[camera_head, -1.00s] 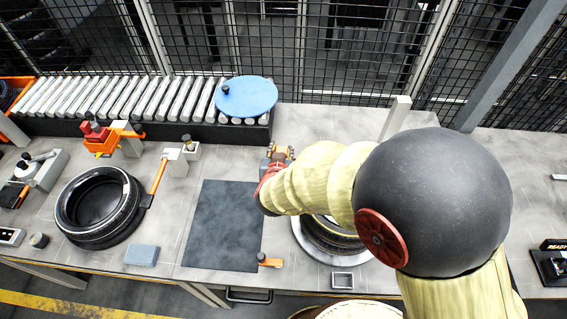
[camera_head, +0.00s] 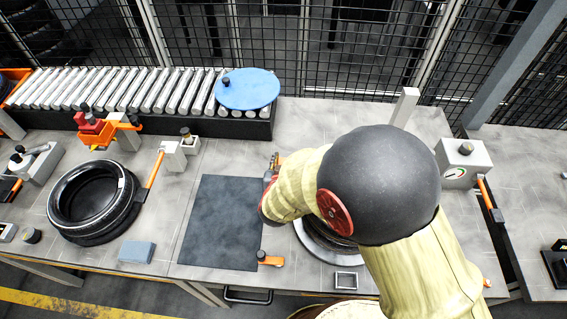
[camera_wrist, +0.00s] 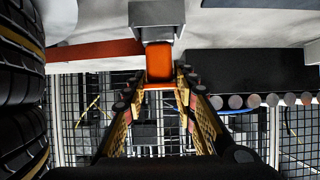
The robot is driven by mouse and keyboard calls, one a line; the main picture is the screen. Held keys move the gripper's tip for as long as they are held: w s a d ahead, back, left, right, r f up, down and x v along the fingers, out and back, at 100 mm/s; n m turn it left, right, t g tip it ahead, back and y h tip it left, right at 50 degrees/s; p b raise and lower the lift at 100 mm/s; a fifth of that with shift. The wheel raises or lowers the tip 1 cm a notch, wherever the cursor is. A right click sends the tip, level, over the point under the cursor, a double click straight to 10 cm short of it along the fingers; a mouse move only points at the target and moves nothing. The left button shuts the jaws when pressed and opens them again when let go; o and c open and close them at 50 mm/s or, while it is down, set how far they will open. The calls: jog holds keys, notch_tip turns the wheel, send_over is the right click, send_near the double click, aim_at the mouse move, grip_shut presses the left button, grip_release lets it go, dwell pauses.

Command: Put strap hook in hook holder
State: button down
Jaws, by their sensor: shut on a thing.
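In the wrist view, my gripper (camera_wrist: 160,92) is shut on an orange block, which I take to be the strap hook (camera_wrist: 159,62). A grey squared block (camera_wrist: 156,22), possibly the hook holder, is just beyond the hook; I cannot tell whether they touch. An orange-red strap or bar (camera_wrist: 95,53) runs left from beside them. In the head view, my gripper (camera_head: 274,165) is beyond the far right corner of the dark mat, mostly hidden by my arm. A bit of orange (camera_head: 280,160) shows there.
A tyre on a round stand (camera_head: 325,245) is partly under my arm. Another tyre (camera_head: 93,202) lies at left. The roller conveyor (camera_head: 130,92) carries a blue disc (camera_head: 247,89). A gauge box (camera_head: 463,162) stands at right. The dark mat (camera_head: 222,222) is clear.

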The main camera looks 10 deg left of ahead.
jog(key=shift+f, duration=0.1)
jog(key=c, duration=1.4)
grip_release()
jog(key=shift+s+r, duration=0.2)
jog(key=shift+r, duration=0.15)
jog(key=p+v, duration=0.3)
jog(key=v, duration=0.8)
jog(key=shift+s+p, duration=0.25)
jog(key=shift+p, duration=0.1)
jog(key=shift+r, duration=0.15)
